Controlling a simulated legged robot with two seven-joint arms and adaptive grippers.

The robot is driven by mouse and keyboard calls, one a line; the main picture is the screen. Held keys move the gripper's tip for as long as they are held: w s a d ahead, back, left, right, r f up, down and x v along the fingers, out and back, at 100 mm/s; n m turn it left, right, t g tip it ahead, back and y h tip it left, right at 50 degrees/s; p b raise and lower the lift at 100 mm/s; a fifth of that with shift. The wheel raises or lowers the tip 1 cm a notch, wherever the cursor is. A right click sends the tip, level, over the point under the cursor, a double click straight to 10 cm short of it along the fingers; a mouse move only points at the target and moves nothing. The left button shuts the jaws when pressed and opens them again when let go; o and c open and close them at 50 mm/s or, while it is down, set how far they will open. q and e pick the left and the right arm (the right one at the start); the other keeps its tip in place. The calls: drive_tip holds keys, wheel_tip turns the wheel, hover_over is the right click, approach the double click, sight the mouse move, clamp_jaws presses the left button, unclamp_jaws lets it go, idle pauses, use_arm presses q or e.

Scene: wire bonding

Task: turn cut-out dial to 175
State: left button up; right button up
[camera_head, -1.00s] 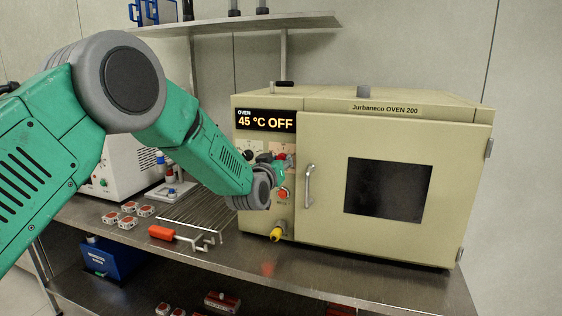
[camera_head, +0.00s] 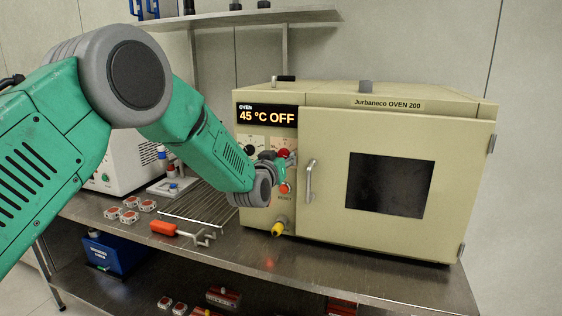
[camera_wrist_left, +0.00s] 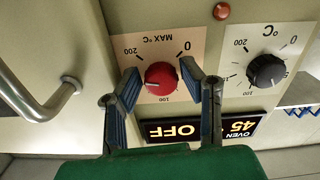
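The cut-out dial is the red knob (camera_wrist_left: 162,78) on the plate marked MAX °C. The wrist view shows it upside down. Its white mark points left in that view, between 100 and 200; I cannot read the exact value. My left gripper (camera_wrist_left: 160,70) has its two fingers spread, one on each side of the red knob and very close to it. I cannot tell whether they touch it. In the head view the left gripper (camera_head: 284,160) is at the oven's control panel and covers part of the dials. My right gripper is not in view.
The oven (camera_head: 460,115) display (camera_head: 267,117) reads 45 °C OFF. A black °C dial (camera_wrist_left: 266,71) is beside the red one. The door handle (camera_head: 310,181) is close by the gripper. A red-handled tool (camera_head: 165,228) and a wire rack (camera_head: 196,204) lie on the bench.

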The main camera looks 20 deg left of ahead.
use_arm(q)
drive_tip(key=s, duration=1.2)
drive_tip(key=shift+a, duration=0.2)
drive_tip(key=shift+w+f, duration=0.1)
drive_tip(key=shift+f, duration=0.1)
